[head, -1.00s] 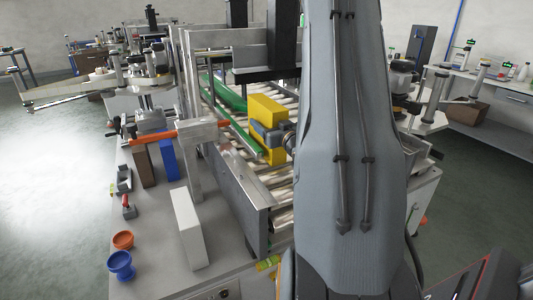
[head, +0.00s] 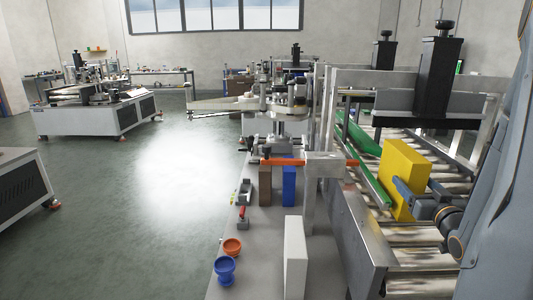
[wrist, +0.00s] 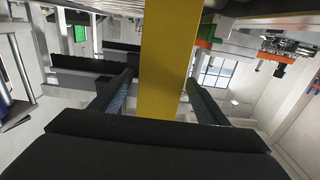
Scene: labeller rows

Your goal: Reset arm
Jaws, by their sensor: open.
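In the head view, a yellow box (head: 405,178) stands upright on the roller conveyor (head: 415,240), beside a green guide rail. My gripper (head: 403,192) is at the box's near side, with my arm coming in from the right edge. In the wrist view, the yellow box (wrist: 165,75) stands between my two dark fingers (wrist: 160,85), which are open. A gap shows on the right between box and finger; contact on the left is hard to tell.
A white box (head: 295,258), a blue box (head: 289,186) and a brown box (head: 265,186) stand on the grey table beside the conveyor. A blue cup (head: 225,268) and an orange cup (head: 232,247) are at its left edge. Open floor lies left.

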